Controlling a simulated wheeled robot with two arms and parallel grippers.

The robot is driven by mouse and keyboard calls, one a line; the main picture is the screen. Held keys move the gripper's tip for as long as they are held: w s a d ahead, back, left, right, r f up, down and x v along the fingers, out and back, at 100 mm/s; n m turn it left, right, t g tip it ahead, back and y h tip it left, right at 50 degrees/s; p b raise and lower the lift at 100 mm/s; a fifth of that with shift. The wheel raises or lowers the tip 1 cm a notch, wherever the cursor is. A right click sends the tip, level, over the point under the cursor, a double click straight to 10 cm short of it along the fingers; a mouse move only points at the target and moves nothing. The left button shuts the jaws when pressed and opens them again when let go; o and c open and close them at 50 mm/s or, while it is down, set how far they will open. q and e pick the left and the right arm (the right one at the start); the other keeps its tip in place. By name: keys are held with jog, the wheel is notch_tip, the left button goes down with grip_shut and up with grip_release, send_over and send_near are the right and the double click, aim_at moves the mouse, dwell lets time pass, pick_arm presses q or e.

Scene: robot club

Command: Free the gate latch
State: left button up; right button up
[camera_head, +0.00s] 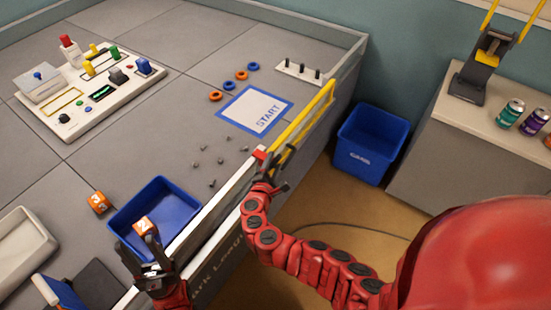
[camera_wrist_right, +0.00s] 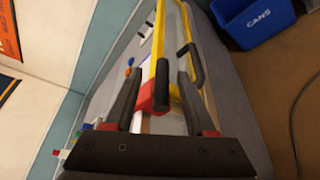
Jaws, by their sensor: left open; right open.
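The yellow gate (camera_head: 308,122) stands in the low wall of the grey arena, beyond my right gripper. The red latch (camera_head: 259,153) sits at the gate's near end, on top of the white wall. My right gripper (camera_head: 270,180) is open right at the latch. In the right wrist view the red latch (camera_wrist_right: 148,95) shows between the two open fingers (camera_wrist_right: 160,78), nearer the left one; I cannot tell whether they touch. The yellow gate (camera_wrist_right: 163,60) runs away beyond it, with a black handle (camera_wrist_right: 188,60). My left gripper (camera_head: 140,250) is open over the near edge of the blue tray.
The blue tray (camera_head: 180,197) holds an orange numbered cube (camera_head: 145,226); another orange cube (camera_head: 98,202) lies beside it. Several small grey bits (camera_head: 196,164) lie near the START mat (camera_head: 255,109). A blue CANS bin (camera_head: 371,145) stands on the floor outside the wall.

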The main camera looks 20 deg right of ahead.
jog(key=shift+x, duration=1.05)
jog(key=shift+c, duration=0.2)
jog(key=shift+s, duration=0.1)
grip_shut()
jog(key=shift+f, duration=0.25)
